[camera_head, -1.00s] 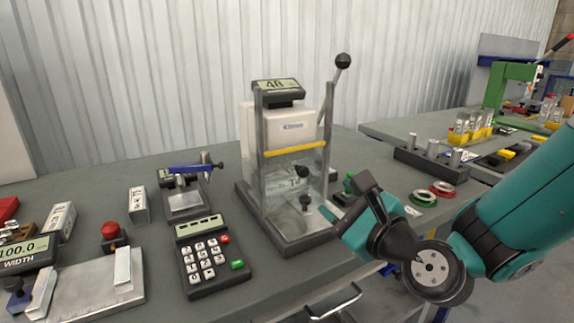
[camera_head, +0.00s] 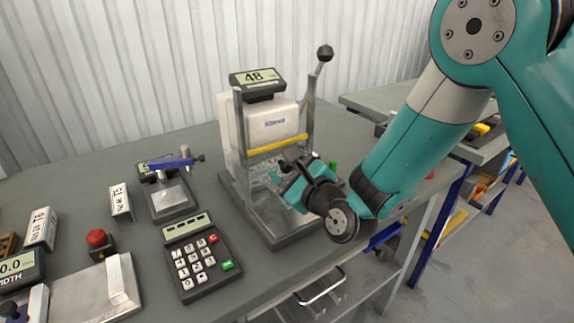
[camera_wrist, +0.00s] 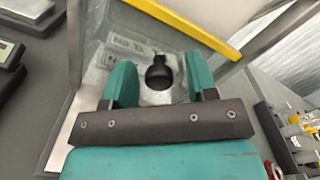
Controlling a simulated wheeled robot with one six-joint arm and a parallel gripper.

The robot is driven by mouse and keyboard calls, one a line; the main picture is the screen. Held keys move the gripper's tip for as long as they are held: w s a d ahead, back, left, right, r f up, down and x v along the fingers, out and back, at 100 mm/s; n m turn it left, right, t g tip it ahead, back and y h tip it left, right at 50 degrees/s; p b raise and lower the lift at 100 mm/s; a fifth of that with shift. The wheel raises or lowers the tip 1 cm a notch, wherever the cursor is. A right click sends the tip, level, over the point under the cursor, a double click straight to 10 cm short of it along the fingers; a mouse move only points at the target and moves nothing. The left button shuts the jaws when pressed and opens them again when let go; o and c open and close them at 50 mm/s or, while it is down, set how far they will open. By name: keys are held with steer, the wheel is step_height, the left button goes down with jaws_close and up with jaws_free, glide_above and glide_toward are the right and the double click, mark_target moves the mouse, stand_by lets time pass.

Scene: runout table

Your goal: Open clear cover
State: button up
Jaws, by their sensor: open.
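The clear cover (camera_wrist: 112,50) spans the front of the white press machine (camera_head: 270,124), under a yellow bar (camera_head: 277,145). It looks shut and is largely hidden by my gripper in the head view. A round black knob (camera_wrist: 160,73) shows on it in the wrist view. My gripper (camera_wrist: 163,88) is open, with its two green fingers to the left and right of the knob. I cannot tell whether either finger touches it. In the head view my gripper (camera_head: 284,176) is in front of the machine's lower part.
A lever with a black ball (camera_head: 325,52) rises at the machine's right. A keypad (camera_head: 197,258), a small gauge stand (camera_head: 172,192) and a red button (camera_head: 97,238) stand to the left. A drawer handle (camera_head: 320,288) juts from the table front.

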jaws_close()
step_height(320, 180, up, 13)
steer(key=p, duration=1.3)
steer(key=shift+f, duration=0.2)
jaws_free()
steer(key=shift+d, duration=0.1)
